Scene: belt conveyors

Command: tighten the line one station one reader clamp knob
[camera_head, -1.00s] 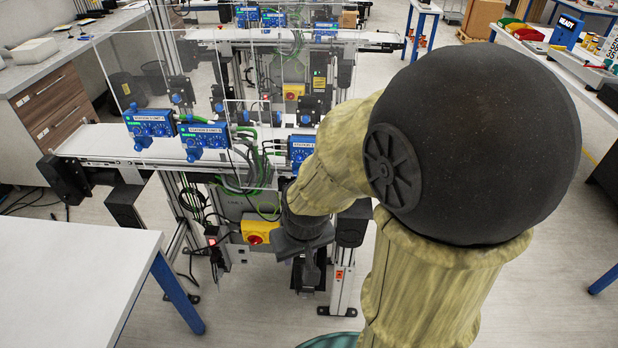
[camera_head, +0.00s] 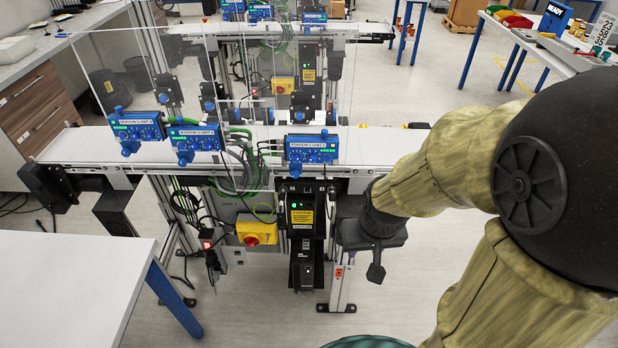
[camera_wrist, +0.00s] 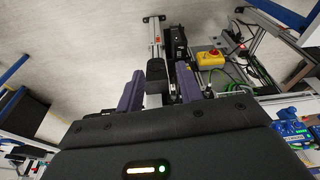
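Three blue station units stand along the near conveyor (camera_head: 85,150): a left unit (camera_head: 137,127), a middle unit (camera_head: 196,138) and a right unit (camera_head: 311,149). Each has a label too small to read surely. I cannot single out the reader clamp knob. My gripper (camera_head: 376,270) hangs in front of the conveyor's right leg, right of and below the right unit. In the wrist view my gripper (camera_wrist: 158,94) has its two purple fingers wide apart. A dark block (camera_wrist: 156,70) shows between them, apparently beyond the tips. A blue unit (camera_wrist: 292,130) shows at the right.
A yellow box with a red switch (camera_head: 257,231) and a black box with a yellow label (camera_head: 301,214) hang under the conveyor. Clear panels (camera_head: 110,65) rise over it. A white table (camera_head: 70,285) stands at the near left. Floor is open between table and conveyor.

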